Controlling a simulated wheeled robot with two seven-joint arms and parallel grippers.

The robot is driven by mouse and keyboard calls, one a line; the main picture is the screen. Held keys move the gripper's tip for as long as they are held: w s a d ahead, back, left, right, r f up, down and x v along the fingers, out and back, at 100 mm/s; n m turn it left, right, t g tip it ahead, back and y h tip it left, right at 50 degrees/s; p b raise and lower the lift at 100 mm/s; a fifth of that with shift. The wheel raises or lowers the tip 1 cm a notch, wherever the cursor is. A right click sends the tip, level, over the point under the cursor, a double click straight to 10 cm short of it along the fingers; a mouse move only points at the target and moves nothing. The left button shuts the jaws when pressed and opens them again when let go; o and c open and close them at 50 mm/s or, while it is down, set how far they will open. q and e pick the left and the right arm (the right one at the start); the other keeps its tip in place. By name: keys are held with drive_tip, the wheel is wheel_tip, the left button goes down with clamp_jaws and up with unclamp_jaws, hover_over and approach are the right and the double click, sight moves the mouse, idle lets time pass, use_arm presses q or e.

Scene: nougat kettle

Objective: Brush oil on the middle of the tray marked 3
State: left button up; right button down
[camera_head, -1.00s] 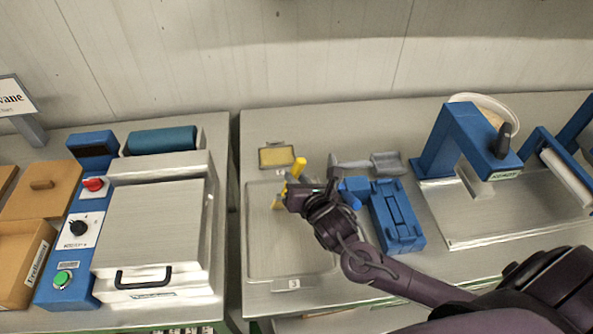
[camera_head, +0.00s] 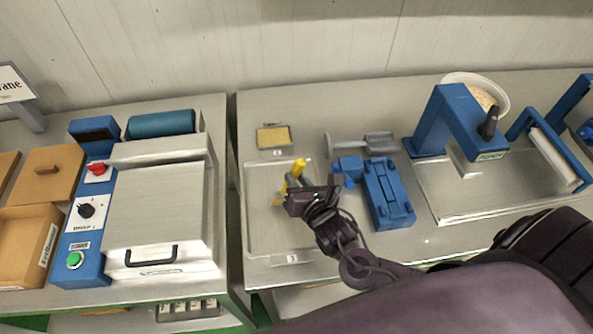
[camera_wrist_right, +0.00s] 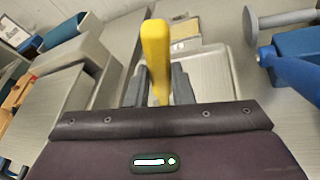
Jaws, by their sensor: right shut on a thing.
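The tray marked 3 (camera_head: 262,240) is a shallow metal tray lying on the right-hand table, with its label at the front edge. My right gripper (camera_head: 290,196) is over the upper middle of this tray, shut on a yellow brush (camera_head: 298,168). In the right wrist view the yellow handle (camera_wrist_right: 156,55) stands up between the two grey fingers (camera_wrist_right: 158,88). A bit of yellow shows below the gripper in the head view. The brush's lower end is mostly hidden, so I cannot tell whether it touches the tray. My left gripper is not in view.
A small dish of yellow oil (camera_head: 274,137) sits behind the tray. A blue press (camera_head: 455,120) is farther right. A silver lidded machine (camera_head: 155,215) is on the left table, across a gap.

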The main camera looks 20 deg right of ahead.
drive_tip(key=shift+s+a+p, duration=0.8)
drive_tip(key=shift+s+p, duration=0.9)
drive_tip(key=shift+s, duration=3)
drive_tip(key=shift+w+d, duration=1.5)
drive_tip(key=shift+w, duration=3.35)
drive_tip(key=shift+w+d, duration=1.5)
drive_tip(key=shift+w, duration=3.35)
drive_tip(key=s, duration=0.7)
drive_tip(key=shift+s+a, duration=0.25)
drive_tip(key=shift+a, duration=0.15)
